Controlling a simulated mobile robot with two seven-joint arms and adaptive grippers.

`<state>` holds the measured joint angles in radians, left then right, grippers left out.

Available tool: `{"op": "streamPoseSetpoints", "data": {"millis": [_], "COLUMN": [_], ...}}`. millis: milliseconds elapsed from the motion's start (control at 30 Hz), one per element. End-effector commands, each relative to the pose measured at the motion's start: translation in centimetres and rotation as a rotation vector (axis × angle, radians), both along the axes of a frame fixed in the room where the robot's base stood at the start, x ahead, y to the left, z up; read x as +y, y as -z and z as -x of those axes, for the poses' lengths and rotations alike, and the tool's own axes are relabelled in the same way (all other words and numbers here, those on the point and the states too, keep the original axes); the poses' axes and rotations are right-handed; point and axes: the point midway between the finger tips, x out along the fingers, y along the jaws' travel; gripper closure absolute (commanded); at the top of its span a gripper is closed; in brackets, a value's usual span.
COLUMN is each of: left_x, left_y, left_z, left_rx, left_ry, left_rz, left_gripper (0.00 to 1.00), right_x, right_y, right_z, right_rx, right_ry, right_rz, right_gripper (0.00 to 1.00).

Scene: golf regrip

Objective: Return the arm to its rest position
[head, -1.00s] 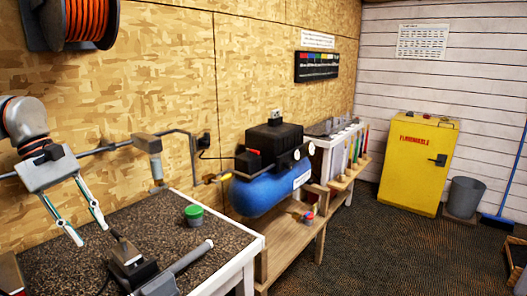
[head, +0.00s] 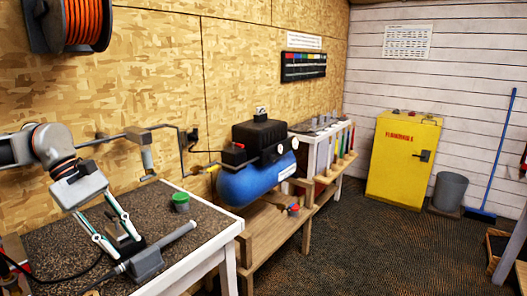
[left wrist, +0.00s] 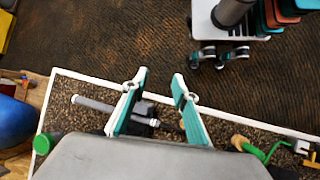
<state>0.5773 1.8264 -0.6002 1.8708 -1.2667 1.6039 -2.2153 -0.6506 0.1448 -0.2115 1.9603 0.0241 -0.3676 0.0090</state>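My left gripper (head: 123,247) is open and empty, its two white-and-teal fingers spread apart. In the head view it points down in front of the clamp on the dark speckled workbench (head: 50,238). It also shows open in the left wrist view (left wrist: 160,74), with bench surface and part of the clamp visible between and beyond the fingers. The grey-and-black clamp (head: 147,264) sits near the bench's front edge, partly hidden by the fingers. A grey tube (head: 178,236) extends from it to the right. My right gripper cannot be made out in either view.
A green-lidded cup (head: 181,203) stands near the bench's back right. A wall-mounted pipe with a grey fitting (head: 145,158) runs behind the bench. A blue air compressor (head: 255,182) stands on a lower wooden bench. A yellow cabinet (head: 403,160) stands farther back, with open floor before it.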

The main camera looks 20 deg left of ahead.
Motion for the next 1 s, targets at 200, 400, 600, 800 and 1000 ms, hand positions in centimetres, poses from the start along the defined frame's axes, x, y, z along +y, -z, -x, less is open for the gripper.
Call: {"op": "streamPoseSetpoints", "data": {"millis": [200,400,600,800,1000], "left_x": [-8.3,-17.6,-24.1,-26.9,-27.3], "left_y": [4.9,8.9,11.8,16.0,23.1], "left_z": [-3.8,-6.9,-9.4,-11.1,-10.6], "left_rx": [0.09,0.298,0.622,1.029,1.522], "left_ry": [-0.128,-0.382,-0.717,-1.101,-1.537], "left_rz": [0.264,0.628,1.001,1.343,1.662], "left_gripper": [0.72,0.72,0.72,0.72,0.72], "right_x": [0.4,0.3,0.3,0.2,0.2], "right_y": [-0.4,-0.3,-0.2,-0.2,-0.2], "right_z": [-0.4,-0.2,-0.2,-0.2,-0.2], "right_rx": [-0.008,-0.005,-0.004,-0.004,-0.003], "right_ry": [0.003,0.003,0.003,0.002,0.002], "right_rz": [-0.01,-0.008,-0.008,-0.006,-0.005], "right_gripper": [0.6,0.6,0.6,0.6,0.6]}}
